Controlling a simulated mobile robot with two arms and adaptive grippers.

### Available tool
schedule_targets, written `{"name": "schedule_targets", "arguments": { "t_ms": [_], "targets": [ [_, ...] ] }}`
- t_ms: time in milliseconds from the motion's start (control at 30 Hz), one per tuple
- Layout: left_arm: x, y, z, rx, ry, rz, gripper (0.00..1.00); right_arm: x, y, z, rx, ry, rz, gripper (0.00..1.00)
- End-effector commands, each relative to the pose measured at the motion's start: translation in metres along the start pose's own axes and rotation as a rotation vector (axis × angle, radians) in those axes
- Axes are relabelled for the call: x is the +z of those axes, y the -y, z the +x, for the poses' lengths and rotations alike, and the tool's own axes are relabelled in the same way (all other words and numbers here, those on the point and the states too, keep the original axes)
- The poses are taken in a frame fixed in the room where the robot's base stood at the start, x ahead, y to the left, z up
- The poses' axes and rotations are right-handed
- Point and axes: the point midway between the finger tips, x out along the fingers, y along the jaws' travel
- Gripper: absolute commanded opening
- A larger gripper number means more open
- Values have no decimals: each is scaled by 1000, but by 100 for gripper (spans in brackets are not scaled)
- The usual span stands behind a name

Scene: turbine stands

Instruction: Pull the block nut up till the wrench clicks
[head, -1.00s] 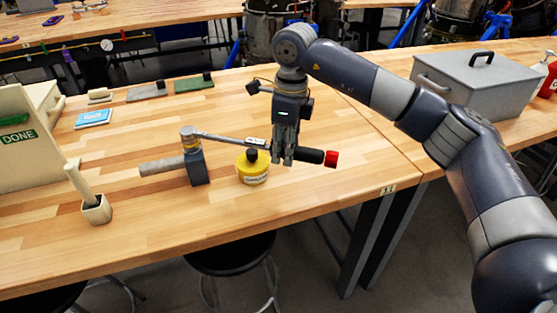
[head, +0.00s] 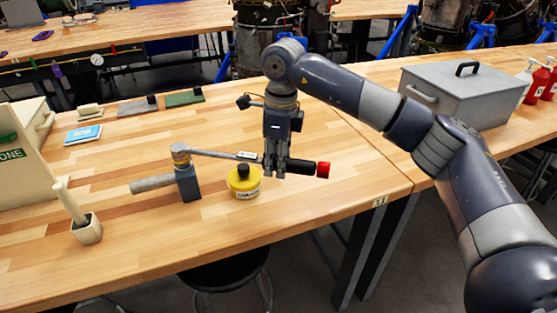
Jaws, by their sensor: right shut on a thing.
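The torque wrench (head: 215,153) has a thin metal shaft and a black grip with a red end cap (head: 323,169). Its head sits over the nut (head: 181,152) on top of the grey block (head: 188,183), which stands on the wooden bench with a grey cylinder (head: 152,184) out of its left side. My right gripper (head: 275,170) points down and is shut on the wrench near the grip; the fingers hide part of the handle. Whether the wrench has clicked cannot be seen. My left gripper is not in view.
A cup with a brush (head: 86,228) is at the left front. A grey toolbox (head: 460,93) stands at the right. The bench (head: 330,220) is clear right of the wrench.

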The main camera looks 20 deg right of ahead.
Motion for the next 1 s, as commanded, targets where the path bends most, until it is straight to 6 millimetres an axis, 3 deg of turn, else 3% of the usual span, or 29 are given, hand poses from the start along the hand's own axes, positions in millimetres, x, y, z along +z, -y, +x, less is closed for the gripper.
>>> {"name": "schedule_targets", "arguments": {
  "t_ms": [567, 1000],
  "targets": [
    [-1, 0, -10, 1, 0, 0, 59, 5, -2, -19, -1, 11, -9, 0],
    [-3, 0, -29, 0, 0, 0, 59, 4, 0, -46, -1, 7, -2, 0]
  ]
}}
